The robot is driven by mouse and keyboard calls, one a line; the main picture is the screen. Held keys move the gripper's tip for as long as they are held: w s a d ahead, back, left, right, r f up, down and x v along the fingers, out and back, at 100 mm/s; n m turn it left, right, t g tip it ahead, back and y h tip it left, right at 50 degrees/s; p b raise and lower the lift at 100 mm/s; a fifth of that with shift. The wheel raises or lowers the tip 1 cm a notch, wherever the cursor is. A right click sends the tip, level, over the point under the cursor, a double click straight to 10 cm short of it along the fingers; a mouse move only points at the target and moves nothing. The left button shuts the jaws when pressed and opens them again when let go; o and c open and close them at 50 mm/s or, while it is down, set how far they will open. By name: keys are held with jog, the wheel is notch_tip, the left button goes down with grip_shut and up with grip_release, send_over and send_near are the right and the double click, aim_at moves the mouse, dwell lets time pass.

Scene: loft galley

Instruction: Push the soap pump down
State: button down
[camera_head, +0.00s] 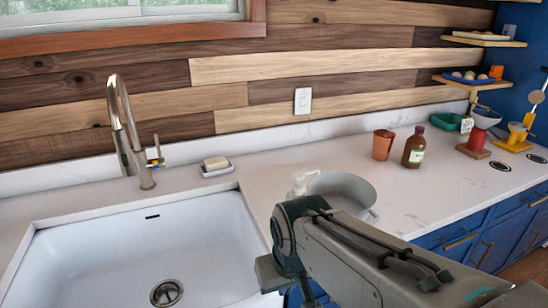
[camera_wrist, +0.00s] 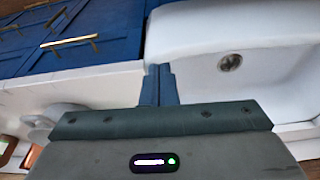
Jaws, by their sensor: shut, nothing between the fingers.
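A pale, whitish object (camera_head: 301,184) stands on the counter behind my arm and beside a grey pot. It may be the soap pump, but it is partly hidden and too small to tell, and no pump head shows clearly. My gripper (camera_wrist: 159,72) is shut and empty in the wrist view, with its fingers together by the front edge of the white sink (camera_wrist: 205,45). In the head view the sink (camera_head: 130,245) lies left of my arm, and my fingertips are hidden. No soap pump is clear in the wrist view.
The grey pot (camera_head: 343,188) stands just behind my arm. A faucet (camera_head: 130,140) rises behind the sink, beside a soap bar on a dish (camera_head: 217,171). A copper cup (camera_head: 382,145) and brown bottle (camera_head: 414,148) stand farther right. The counter's middle right is clear.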

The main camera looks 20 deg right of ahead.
jog(key=w+d+r+t, duration=0.2)
jog(key=w+d+r, duration=0.6)
jog(key=w+r, duration=0.2)
jog(key=w+d+r+t, duration=0.1)
jog(key=w+d+r, duration=0.7)
jog(key=w+r, duration=0.2)
jog(key=shift+r+t+b, duration=0.4)
jog(key=shift+r, duration=0.2)
send_over(306, 174)
jog(key=shift+y, duration=0.3)
notch_tip(306, 174, down, 8)
jog(key=shift+f+p, duration=0.2)
jog(key=shift+p, duration=0.25)
jog(key=shift+s+f, duration=0.25)
jog(key=shift+f, duration=0.75)
jog(key=shift+s+f, duration=0.2)
jog(key=shift+f, duration=0.75)
